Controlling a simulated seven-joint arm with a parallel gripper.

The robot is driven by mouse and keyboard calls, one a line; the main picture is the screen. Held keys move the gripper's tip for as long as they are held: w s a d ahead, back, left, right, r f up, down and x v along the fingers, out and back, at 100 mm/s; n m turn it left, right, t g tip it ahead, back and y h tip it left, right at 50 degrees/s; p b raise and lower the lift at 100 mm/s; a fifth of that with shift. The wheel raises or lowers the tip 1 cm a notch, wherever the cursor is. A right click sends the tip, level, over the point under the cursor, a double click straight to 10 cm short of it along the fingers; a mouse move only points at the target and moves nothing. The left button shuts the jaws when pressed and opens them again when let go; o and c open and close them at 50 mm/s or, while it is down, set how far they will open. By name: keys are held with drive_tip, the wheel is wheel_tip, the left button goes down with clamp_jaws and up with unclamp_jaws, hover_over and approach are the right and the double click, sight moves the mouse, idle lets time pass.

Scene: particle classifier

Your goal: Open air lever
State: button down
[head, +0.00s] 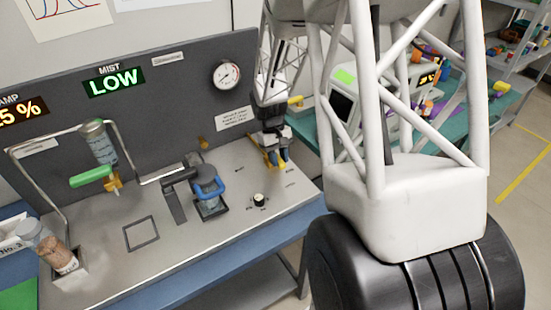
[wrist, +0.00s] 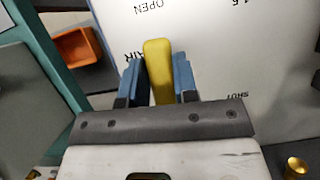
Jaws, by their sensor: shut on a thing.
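The air lever is a yellow bar (wrist: 158,70) seen in the wrist view. My gripper (wrist: 158,82) is shut on it, with one blue finger on each side. The panel behind it carries the printed words OPEN, AIR and SHUT; OPEN is near the top left and SHUT at the lower right. In the head view my gripper (head: 276,158) is at the right end of the metal bench top, partly hidden by my arm, with a bit of yellow showing at it. The lever's pivot is hidden.
On the bench stand a blue-handled clamp (head: 208,190), a black knob (head: 259,200), a green-handled part (head: 92,177) and a jar (head: 48,246). The upright panel bears a gauge (head: 227,75) and a LOW display (head: 114,81). An orange bin (wrist: 77,47) shows in the wrist view.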

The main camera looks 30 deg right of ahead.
drive_tip(key=shift+d+n, duration=0.25)
drive_tip(key=shift+n, duration=0.15)
drive_tip(key=c, duration=0.9)
unclamp_jaws()
drive_tip(key=shift+v, duration=3.9)
drive_tip(key=shift+a, duration=0.2)
